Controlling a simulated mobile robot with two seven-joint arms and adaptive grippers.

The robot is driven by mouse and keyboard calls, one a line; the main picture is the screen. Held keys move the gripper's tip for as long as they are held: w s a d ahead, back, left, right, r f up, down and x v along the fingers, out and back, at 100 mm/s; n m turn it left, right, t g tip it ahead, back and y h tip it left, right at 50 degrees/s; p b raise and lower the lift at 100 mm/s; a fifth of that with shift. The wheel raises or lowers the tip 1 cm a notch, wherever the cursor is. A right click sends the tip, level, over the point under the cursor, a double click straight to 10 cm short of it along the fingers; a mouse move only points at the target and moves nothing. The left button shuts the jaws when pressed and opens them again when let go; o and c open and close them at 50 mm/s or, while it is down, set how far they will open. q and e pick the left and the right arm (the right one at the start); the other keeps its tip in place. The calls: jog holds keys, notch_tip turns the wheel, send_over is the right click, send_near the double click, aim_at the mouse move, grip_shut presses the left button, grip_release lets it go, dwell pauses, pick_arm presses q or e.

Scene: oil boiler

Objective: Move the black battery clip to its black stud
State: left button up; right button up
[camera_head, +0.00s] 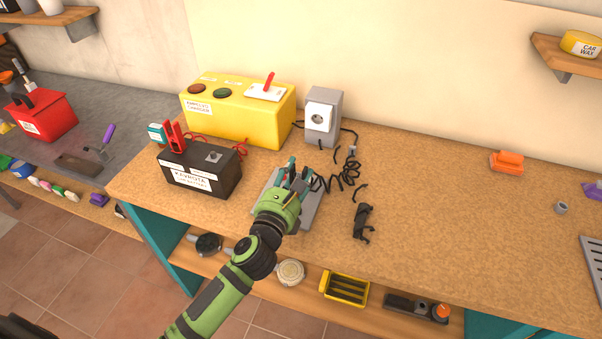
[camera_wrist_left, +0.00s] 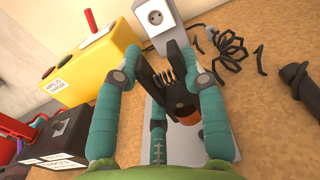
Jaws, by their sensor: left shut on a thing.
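My left gripper (camera_head: 292,174) is over the bench, right of the battery. The clip is mostly hidden in the head view. The black battery (camera_head: 200,170) has a red clip (camera_head: 174,136) at its left end and a bare stud (camera_head: 213,156) on top at the right. The stud also shows in the left wrist view (camera_wrist_left: 68,123). My right gripper is not in view.
The yellow charger (camera_head: 238,112) stands behind the battery, with a grey socket box (camera_head: 322,118) beside it. A coiled black cable (camera_head: 338,178) and a black object (camera_head: 362,222) lie right of the gripper. A grey plate (camera_head: 309,207) lies beneath it. The bench further right is mostly clear.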

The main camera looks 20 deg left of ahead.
pick_arm(q)
jog(key=shift+a, duration=0.15)
jog(key=shift+r, duration=0.1)
jog(key=shift+p, duration=0.3)
notch_tip(320, 180, down, 4)
jog(key=b, duration=0.3)
jog(key=shift+r, duration=0.2)
jog(key=shift+d+f+b, duration=0.2)
jog(key=shift+f+b, duration=0.35)
jog(key=shift+f, duration=0.15)
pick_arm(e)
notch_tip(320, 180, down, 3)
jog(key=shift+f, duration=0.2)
pick_arm(q)
jog(key=shift+r+p, duration=0.1)
jog(key=shift+p, duration=0.45)
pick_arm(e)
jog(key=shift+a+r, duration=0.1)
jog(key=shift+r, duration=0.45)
pick_arm(q)
jog(key=shift+f, duration=0.25)
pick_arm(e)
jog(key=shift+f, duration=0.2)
